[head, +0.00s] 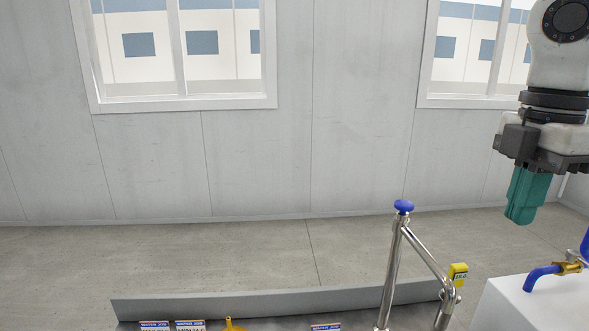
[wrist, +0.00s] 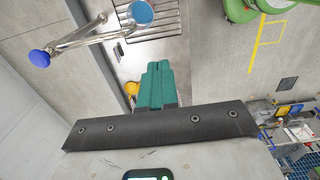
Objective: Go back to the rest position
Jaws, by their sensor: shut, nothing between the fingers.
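My gripper (head: 524,205) hangs at the upper right of the head view, pointing down, with its teal fingers together and nothing between them. It is above and to the right of the metal pipe stand, apart from it. In the wrist view my gripper (wrist: 156,66) shows its teal fingers closed side by side, over the floor and a metal grate far below. Most of my arm is outside the head view.
A steel pipe stand with a blue knob (head: 403,206) rises at lower right. A yellow gauge (head: 458,274) sits beside it. A white block (head: 535,305) with a blue pipe and brass valve (head: 568,267) stands at right.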

